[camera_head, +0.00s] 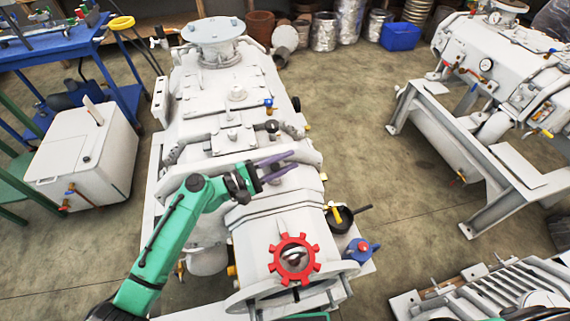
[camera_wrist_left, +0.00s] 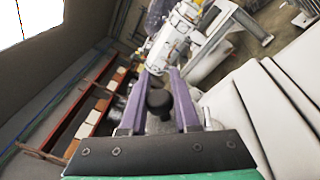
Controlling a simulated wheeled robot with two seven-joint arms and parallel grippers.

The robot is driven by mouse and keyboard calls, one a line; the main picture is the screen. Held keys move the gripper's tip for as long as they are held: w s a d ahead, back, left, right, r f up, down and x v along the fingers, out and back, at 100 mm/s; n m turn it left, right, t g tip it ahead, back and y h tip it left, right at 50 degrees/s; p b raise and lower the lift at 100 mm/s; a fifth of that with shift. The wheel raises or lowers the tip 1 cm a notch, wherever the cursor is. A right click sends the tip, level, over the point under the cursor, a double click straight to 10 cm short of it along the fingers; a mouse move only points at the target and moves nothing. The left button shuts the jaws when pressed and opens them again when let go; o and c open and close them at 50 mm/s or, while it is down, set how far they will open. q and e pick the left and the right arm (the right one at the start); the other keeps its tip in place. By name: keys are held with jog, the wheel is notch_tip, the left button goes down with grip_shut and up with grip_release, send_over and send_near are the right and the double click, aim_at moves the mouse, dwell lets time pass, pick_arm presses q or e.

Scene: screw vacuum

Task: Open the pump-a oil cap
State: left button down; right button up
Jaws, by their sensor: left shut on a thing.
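The near white pump (camera_head: 235,85) fills the middle of the head view. My left gripper (camera_head: 290,161) is over its body, with purple fingers pointing right. In the left wrist view, a round black cap (camera_wrist_left: 158,101) sits between the fingers of my left gripper (camera_wrist_left: 160,80), which is shut on it. A grey part shows just below the cap there. In the head view the cap is too small and covered to make out between the fingers. I cannot tell whether the cap still touches the pump. My right gripper is not in view.
A red toothed ring (camera_head: 293,260) surrounds the sight glass at the pump's near end. A white tank (camera_head: 84,155) is at left; another pump (camera_head: 490,60) is at right. Bare floor (camera_head: 350,115) lies between the pumps.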

pick_arm(q)
jog(key=s+m+b, duration=0.1)
jog(key=m+b, duration=0.2)
jog(key=b, duration=0.1)
jog(key=s+m+h+b, duration=0.1)
jog(key=m+b, duration=0.2)
jog(key=b, duration=0.2)
jog(key=s+f+m+h+b, duration=0.1)
jog(key=m+b, duration=0.1)
jog(key=b, duration=0.3)
jog(key=shift+s+d+m+g, duration=0.3)
jog(key=shift+d+m+g, duration=0.05)
jog(key=shift+m+g, duration=0.05)
jog(key=shift+s+r+m+b, duration=0.25)
jog(key=shift+m+b, duration=0.55)
jog(key=shift+b, duration=0.2)
jog(key=shift+d, duration=0.1)
jog(key=c, duration=0.7)
grip_release()
jog(key=shift+o, duration=0.2)
